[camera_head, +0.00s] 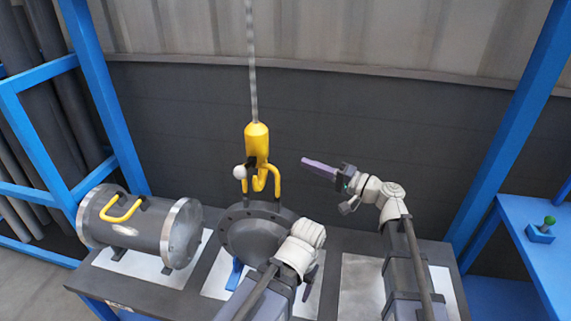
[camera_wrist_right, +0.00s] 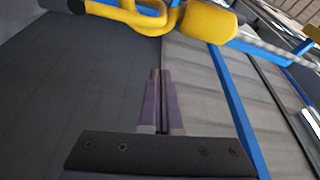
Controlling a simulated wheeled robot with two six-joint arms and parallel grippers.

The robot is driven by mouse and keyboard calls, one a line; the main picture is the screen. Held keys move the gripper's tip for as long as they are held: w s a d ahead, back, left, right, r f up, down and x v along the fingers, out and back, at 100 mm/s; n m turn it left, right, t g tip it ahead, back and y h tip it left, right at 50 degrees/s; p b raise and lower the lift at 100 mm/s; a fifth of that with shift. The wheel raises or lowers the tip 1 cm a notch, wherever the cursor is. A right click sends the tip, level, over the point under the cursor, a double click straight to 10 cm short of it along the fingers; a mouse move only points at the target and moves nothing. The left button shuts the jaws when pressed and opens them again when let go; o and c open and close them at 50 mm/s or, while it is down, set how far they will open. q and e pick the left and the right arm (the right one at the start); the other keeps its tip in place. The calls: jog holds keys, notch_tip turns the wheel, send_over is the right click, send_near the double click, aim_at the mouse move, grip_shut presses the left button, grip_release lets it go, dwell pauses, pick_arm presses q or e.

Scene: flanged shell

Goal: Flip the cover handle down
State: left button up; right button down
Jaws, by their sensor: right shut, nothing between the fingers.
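The round grey cover (camera_head: 250,238) stands on the bench in the middle of the head view, partly hidden by my left arm. Its yellow handle (camera_head: 277,182) stands up from the cover's top edge on dark ends, overlapping the yellow hook (camera_head: 257,143). I cannot tell whether they touch. My right gripper (camera_head: 306,162) is shut and empty, in the air right of the hook and apart from it. In the right wrist view its closed fingers (camera_wrist_right: 160,75) point up, with the yellow handle (camera_wrist_right: 125,17) and hook (camera_wrist_right: 207,20) beyond. My left gripper (camera_head: 311,281) is mostly hidden behind its wrist.
A grey cylindrical shell (camera_head: 140,232) with a yellow handle (camera_head: 122,210) lies on the bench at left. A cable (camera_head: 252,60) holds the hook from above. Blue frame posts (camera_head: 505,125) stand on both sides. A blue table (camera_head: 540,262) is at right.

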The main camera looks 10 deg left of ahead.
aim_at(276, 173)
jog(key=f+x, duration=0.1)
jog(key=x, duration=0.8)
jog(key=shift+s+a, duration=0.2)
jog(key=shift+s, duration=0.75)
jog(key=shift+s+a, duration=0.2)
jog(key=shift+s, duration=0.7)
jog(key=shift+r, duration=0.1)
jog(key=shift+s+n+b, duration=0.75)
jog(key=shift+s+n, duration=0.15)
jog(key=shift+s, duration=0.1)
jog(key=s+f+n+g+y+b, duration=0.4)
jog(key=s+f+n+g+b, duration=0.2)
jog(key=s+f+n+b, duration=0.5)
jog(key=shift+s+a+n+g+b, duration=0.35)
jog(key=shift+n+b, duration=1.85)
jog(key=shift+n, duration=2.2)
